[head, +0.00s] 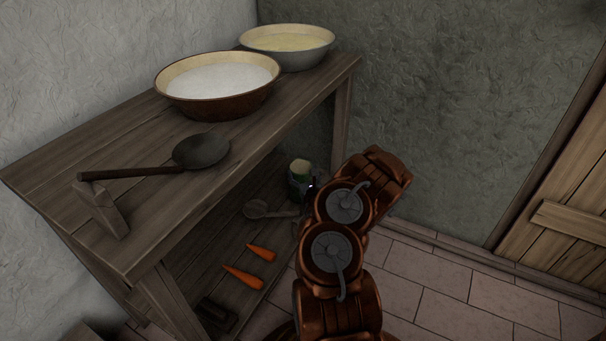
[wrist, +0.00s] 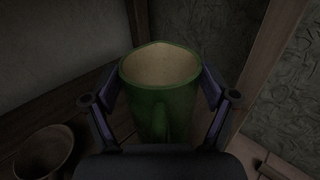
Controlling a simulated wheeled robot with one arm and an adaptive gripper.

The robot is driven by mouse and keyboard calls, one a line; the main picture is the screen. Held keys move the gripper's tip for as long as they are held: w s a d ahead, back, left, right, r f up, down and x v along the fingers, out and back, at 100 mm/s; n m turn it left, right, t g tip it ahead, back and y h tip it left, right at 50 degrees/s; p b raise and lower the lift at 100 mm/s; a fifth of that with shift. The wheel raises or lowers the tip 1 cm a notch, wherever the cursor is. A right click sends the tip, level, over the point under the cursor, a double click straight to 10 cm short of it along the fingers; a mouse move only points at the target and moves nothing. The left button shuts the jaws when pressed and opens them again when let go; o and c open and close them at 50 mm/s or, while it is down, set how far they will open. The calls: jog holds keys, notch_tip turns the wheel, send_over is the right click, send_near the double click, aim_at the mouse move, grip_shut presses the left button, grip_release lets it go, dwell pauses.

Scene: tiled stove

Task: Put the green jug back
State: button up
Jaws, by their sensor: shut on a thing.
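The green jug (head: 297,188) shows in the head view at the far end of the lower shelf (head: 208,262), partly hidden behind my arm. In the wrist view the jug (wrist: 165,97) is upright, with a pale inside and its handle towards me. My gripper (wrist: 158,88) is shut on the jug, one finger on each side. In the head view the gripper is mostly hidden by my arm. I cannot tell whether the jug's base touches the shelf.
A shelf post (wrist: 266,62) rises close on the right. A ladle (head: 258,209) and two carrots (head: 243,277) lie on the lower shelf. Two bowls (head: 218,103) and a pan (head: 202,150) occupy the top.

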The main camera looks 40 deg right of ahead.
jog(key=o, duration=1.6)
jog(key=shift+f, duration=0.1)
jog(key=shift+o, duration=0.2)
jog(key=shift+s+r, duration=0.15)
jog(key=shift+r, duration=0.05)
jog(key=p+v, duration=0.5)
jog(key=v, duration=0.6)
jog(key=shift+s+a+f, duration=0.15)
jog(key=shift+s+a, duration=0.1)
jog(key=shift+s, duration=0.05)
